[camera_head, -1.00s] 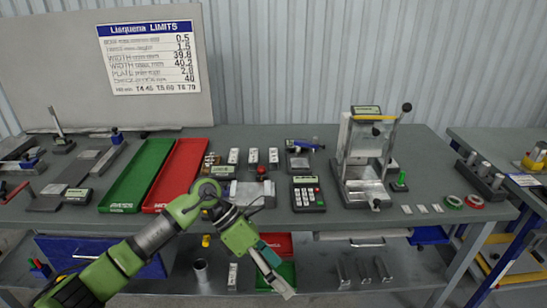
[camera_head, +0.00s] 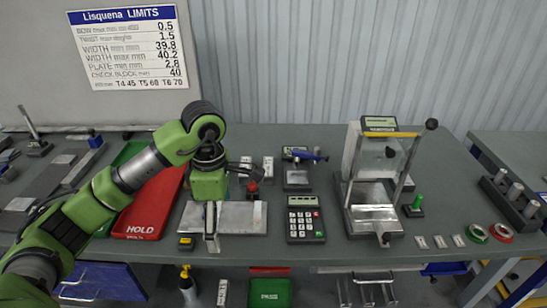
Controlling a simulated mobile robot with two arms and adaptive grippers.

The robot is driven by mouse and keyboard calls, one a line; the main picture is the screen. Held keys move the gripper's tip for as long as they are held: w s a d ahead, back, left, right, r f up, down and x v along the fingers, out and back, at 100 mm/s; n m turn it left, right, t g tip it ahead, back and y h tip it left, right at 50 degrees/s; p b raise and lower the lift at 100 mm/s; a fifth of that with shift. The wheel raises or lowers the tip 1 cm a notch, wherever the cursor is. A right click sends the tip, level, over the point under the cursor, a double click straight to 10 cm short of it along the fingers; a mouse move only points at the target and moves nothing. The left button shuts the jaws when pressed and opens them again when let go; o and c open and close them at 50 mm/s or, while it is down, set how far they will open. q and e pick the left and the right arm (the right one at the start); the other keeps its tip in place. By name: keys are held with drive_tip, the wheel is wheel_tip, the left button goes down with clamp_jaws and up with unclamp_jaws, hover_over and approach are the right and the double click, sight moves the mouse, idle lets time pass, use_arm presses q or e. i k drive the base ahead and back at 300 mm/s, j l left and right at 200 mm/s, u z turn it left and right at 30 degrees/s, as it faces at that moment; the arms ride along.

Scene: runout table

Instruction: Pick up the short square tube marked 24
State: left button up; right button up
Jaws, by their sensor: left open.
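My left arm comes in from the left, and its left gripper (camera_head: 211,238) points down over the front part of a flat grey metal plate (camera_head: 248,218). It is open, with no tube seen between its fingers. Short pale square pieces stand behind the plate, one at the left (camera_head: 246,166) and one beside it (camera_head: 268,168). They may be short square tubes, but their marks are too small to read, so I cannot tell which is 24. The wrist hides the bench to their left. My right gripper is not in view.
A red HOLD tray (camera_head: 150,208) and a green tray (camera_head: 130,152) lie left, partly behind my arm. A keypad device (camera_head: 305,222) lies right of the plate. A tall lever fixture (camera_head: 378,185) stands farther right. Small pale blocks (camera_head: 440,242) lie near the front edge.

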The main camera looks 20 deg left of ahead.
sight(268, 162)
drive_tip(key=i, duration=1.25)
